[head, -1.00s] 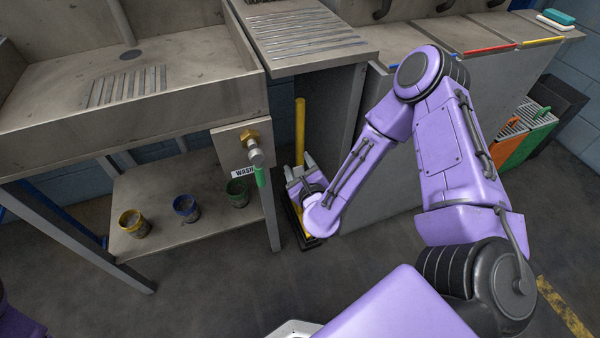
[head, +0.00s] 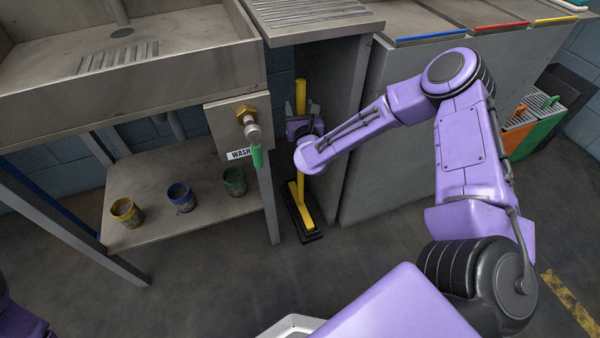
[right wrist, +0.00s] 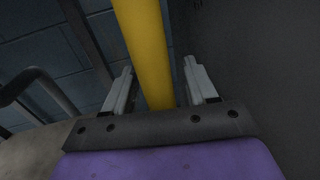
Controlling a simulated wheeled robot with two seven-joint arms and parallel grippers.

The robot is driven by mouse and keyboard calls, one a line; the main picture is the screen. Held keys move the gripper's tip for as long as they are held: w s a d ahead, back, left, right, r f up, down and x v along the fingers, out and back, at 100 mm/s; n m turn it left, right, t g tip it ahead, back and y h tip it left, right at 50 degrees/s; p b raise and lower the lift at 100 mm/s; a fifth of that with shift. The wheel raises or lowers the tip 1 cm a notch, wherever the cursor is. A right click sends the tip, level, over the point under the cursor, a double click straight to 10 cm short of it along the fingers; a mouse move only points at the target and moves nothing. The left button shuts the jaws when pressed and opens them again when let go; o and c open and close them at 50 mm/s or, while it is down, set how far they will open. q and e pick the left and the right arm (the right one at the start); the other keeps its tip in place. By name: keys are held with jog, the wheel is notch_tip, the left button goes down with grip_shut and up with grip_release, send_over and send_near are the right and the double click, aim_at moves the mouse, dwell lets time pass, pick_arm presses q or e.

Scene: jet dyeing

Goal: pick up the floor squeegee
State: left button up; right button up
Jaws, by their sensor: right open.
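The floor squeegee (head: 301,96) stands upright in the gap beside the sink, with a yellow handle and a yellow and black foot (head: 305,218) on the floor. My right gripper (head: 303,122) is at the handle, well above the foot. In the right wrist view the yellow handle (right wrist: 143,40) runs between the two grey fingers of my open gripper (right wrist: 158,68), with a gap visible on each side. The handle's middle is partly hidden by my gripper in the head view. My left gripper is out of view.
A steel sink (head: 170,85) and its lower shelf (head: 155,222) with several small pots stand at left. A valve with a green handle (head: 256,156) juts out near the gap. A grey cabinet (head: 385,165) borders the right side. The floor in front is clear.

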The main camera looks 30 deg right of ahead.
jog(key=c, duration=1)
jog(key=shift+c, duration=0.2)
